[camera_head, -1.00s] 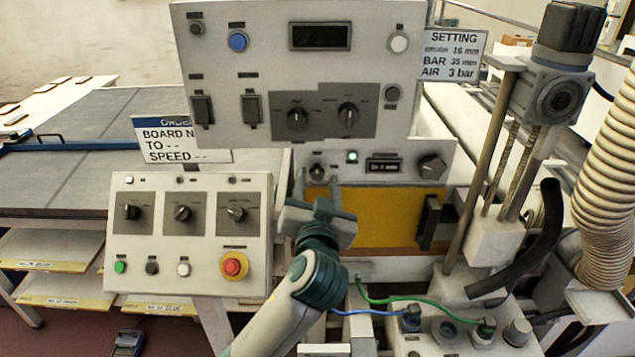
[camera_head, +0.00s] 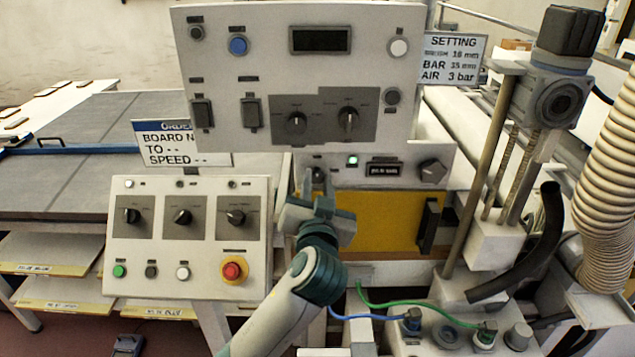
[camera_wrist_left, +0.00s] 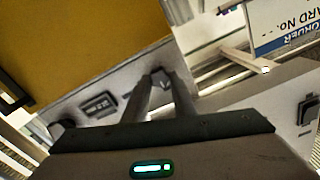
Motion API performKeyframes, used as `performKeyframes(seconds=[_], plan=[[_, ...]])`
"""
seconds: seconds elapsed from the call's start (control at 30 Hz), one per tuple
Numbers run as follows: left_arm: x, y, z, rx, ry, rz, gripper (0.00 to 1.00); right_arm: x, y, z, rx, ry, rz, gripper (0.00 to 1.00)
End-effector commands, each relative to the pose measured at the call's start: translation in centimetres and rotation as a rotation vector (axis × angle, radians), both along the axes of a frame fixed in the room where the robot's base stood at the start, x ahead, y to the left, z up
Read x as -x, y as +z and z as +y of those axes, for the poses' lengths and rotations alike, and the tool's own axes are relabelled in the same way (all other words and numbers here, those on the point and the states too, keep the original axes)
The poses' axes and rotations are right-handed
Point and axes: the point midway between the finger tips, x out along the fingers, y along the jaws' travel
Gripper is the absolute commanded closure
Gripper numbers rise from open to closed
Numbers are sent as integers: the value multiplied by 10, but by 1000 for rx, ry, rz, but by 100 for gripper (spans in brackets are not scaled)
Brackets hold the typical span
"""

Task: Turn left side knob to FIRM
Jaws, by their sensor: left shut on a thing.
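A small dark knob (camera_head: 317,173) sits at the left end of a white control strip (camera_head: 405,151) above a yellow panel. My left gripper (camera_head: 317,188) reaches up to it from below and is shut on it, with a finger on each side. In the left wrist view the two fingers (camera_wrist_left: 160,80) meet at the knob on the strip, and they hide most of it. The markings around this knob are too small to read, so its setting cannot be told. My right gripper is not in view.
The strip also has a lit green lamp (camera_head: 352,160), a small display (camera_head: 384,169) and a larger knob (camera_head: 432,171). The big panel (camera_head: 275,70) overhangs it. A console (camera_head: 187,270) with a red stop button (camera_head: 233,270) stands left of my arm; blue and green hoses (camera_head: 395,307) run at right.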

Motion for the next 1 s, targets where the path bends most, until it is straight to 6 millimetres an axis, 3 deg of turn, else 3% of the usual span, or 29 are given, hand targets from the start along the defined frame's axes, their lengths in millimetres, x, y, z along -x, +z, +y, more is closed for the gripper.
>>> performKeyframes(seconds=[0.37, 1.0], plan=[[0, 2, 0, -159, 1, 3, 98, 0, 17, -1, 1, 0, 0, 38], [0, 2, -2, -740, 0, 3, 98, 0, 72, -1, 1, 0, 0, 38]])
